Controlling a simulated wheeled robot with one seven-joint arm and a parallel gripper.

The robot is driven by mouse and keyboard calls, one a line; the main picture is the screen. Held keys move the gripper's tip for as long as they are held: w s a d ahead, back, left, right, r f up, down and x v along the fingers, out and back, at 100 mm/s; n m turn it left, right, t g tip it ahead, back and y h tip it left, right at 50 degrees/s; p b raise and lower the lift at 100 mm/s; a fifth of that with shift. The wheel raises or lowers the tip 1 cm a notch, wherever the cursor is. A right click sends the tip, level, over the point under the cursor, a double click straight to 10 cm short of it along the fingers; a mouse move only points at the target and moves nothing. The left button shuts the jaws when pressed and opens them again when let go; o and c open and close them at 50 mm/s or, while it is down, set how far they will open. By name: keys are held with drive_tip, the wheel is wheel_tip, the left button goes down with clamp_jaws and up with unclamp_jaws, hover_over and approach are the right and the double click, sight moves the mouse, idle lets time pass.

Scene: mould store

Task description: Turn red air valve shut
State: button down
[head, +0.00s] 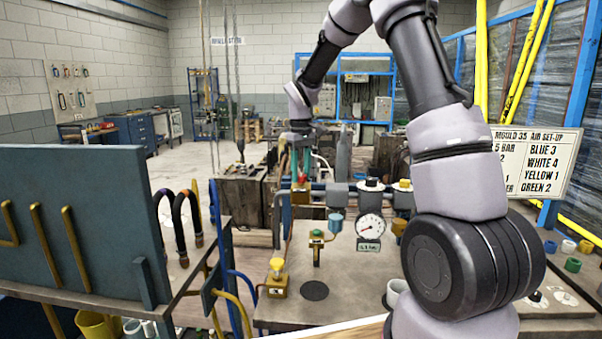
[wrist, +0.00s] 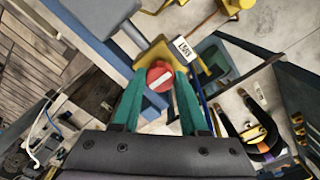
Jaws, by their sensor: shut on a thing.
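The red air valve shows in the wrist view as a round red knob (wrist: 160,77) with a white bar across its face, on a yellow body (wrist: 157,50). My gripper (wrist: 160,80) has its two green fingers on either side of the knob, shut on it. In the head view my gripper (head: 300,160) points down at the pipework behind the bench, with a little red (head: 301,181) showing below the fingers. The valve is mostly hidden there. The white bar runs slightly slanted in the wrist view.
A blue-grey panel (head: 80,215) stands at left. A white sign (head: 535,160) hangs at right. A small white tag (wrist: 184,47) is close to the knob.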

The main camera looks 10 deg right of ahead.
sight(302, 175)
drive_tip(key=shift+c, duration=2.2)
unclamp_jaws()
wheel_tip(302, 175, up, 11)
drive_tip(key=s+d+r+m+t+y, duration=0.1)
drive_tip(key=s+d+r+m+t, duration=0.1)
drive_tip(key=s+r, duration=0.45)
drive_tip(key=s+d+r+m+t, duration=0.1)
drive_tip(key=s+d+r+m, duration=0.15)
drive_tip(key=s, duration=0.65)
drive_tip(key=s+d+f+m+t+y, duration=0.1)
drive_tip(key=s+m+t, duration=0.3)
drive_tip(key=s, duration=0.9)
drive_tip(key=shift+s+d+m, duration=0.15)
drive_tip(key=shift+s+m, duration=0.25)
drive_tip(key=shift+m, duration=0.05)
